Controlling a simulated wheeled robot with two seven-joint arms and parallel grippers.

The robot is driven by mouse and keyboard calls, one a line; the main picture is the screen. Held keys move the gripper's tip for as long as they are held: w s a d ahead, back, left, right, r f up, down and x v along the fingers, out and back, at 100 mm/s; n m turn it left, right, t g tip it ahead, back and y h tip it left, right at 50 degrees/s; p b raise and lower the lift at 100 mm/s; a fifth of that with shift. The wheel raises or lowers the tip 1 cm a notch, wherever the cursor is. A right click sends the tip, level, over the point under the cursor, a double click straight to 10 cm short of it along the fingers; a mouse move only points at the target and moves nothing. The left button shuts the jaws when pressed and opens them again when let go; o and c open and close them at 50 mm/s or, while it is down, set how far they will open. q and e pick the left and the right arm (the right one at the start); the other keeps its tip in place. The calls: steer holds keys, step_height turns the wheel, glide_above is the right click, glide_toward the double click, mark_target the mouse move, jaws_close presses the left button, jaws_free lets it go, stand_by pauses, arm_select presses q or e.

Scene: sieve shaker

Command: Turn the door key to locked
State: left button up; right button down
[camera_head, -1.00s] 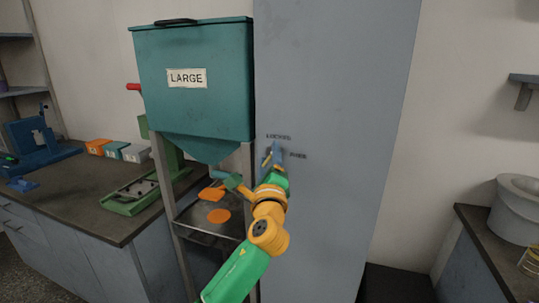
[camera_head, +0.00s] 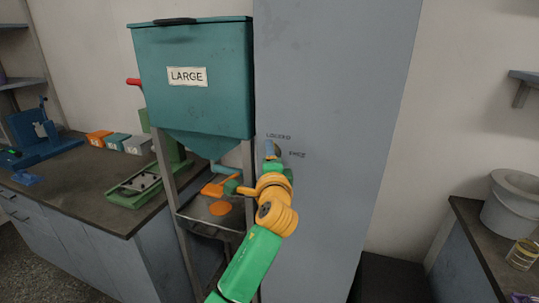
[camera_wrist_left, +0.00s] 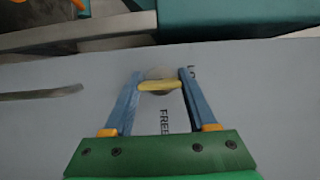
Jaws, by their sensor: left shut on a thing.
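The door key's yellow handle (camera_wrist_left: 166,86) sits on a round grey lock (camera_wrist_left: 158,73) in the cabinet door (camera_head: 325,90). My left gripper (camera_head: 271,151) is at the lock, its blue fingers on the two ends of the handle, shut on it in the left wrist view (camera_wrist_left: 160,88). The handle lies across the gap between the fingers, slightly tilted, roughly in line with the LOCKED mark (camera_head: 278,136). The FREE mark (camera_head: 297,154) is right of the lock; it also shows between the fingers in the wrist view (camera_wrist_left: 165,122). In the head view the gripper hides the key. My right gripper is not in view.
A teal hopper labelled LARGE (camera_head: 190,110) stands on a metal frame close left of the door. Orange pieces (camera_head: 220,208) lie on its lower shelf, near my left arm. A workbench (camera_head: 75,195) is at left; the right counter (camera_head: 470,235) holds a grey bowl-shaped vessel (camera_head: 510,210).

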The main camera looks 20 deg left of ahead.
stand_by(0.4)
arm_select(q)
steer(key=o, duration=1.4)
steer(key=shift+c, duration=0.2)
steer(key=shift+s, duration=0.1)
steer(key=b+v, duration=0.1)
steer(key=v, duration=0.6)
steer(key=shift+b, duration=0.35)
